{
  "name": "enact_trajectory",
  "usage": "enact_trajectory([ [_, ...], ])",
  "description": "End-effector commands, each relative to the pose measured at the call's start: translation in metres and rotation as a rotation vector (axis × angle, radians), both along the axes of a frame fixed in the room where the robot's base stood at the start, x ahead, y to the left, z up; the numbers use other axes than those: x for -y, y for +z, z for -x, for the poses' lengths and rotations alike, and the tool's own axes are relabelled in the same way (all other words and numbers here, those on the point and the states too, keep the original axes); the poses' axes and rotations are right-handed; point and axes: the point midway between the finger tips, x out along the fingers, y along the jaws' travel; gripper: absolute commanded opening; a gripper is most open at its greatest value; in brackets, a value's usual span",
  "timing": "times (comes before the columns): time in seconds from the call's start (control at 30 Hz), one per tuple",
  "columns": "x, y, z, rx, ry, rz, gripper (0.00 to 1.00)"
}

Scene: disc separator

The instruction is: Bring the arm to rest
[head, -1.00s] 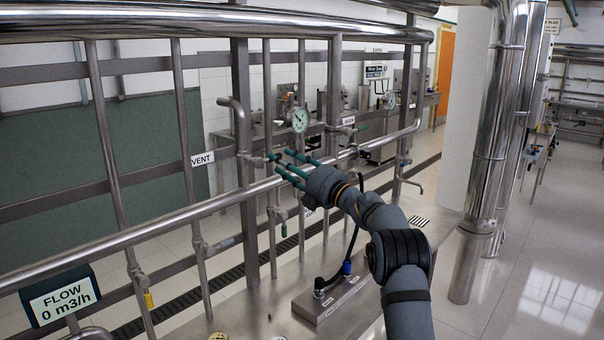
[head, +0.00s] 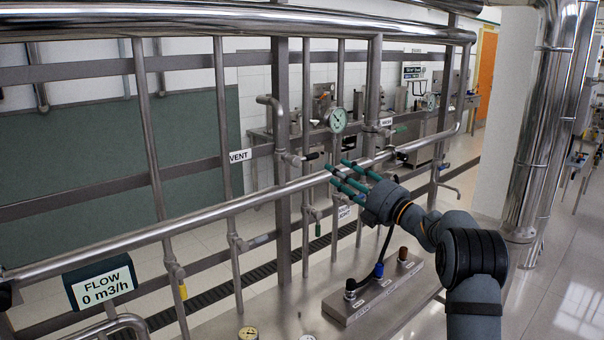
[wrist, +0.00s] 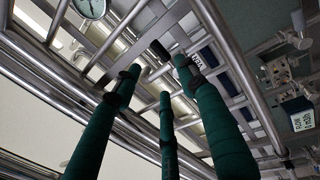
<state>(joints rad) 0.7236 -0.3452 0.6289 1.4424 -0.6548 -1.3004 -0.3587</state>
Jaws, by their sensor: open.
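My gripper (head: 342,178) is at the end of my grey arm in the head view, in front of the pipe rack. Its green fingers point left, spread apart, with nothing seen between them. In the wrist view the three green fingers (wrist: 167,125) also stand apart and empty, with pipes beyond them. The long horizontal pipe (head: 215,210) passes behind the fingertips in the head view. I cannot tell how much gap lies between them.
A pressure gauge (head: 338,119) and a valve (head: 296,159) are near the fingers. A flow display (head: 102,283) reads 0 m3/h at lower left. A thick column (head: 545,130) stands right.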

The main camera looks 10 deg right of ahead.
Motion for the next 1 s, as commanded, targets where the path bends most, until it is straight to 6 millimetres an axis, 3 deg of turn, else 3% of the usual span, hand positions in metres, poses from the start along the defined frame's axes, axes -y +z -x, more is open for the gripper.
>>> enact_trajectory([
  [0.23, -0.009, 0.003, -0.014, 0.001, 0.003, 0.0, 0.41],
  [0.7, -0.045, 0.018, -0.08, 0.001, 0.0, 0.0, 0.41],
  [1.0, -0.055, 0.022, -0.1, 0.0, 0.0, -0.001, 0.41],
])
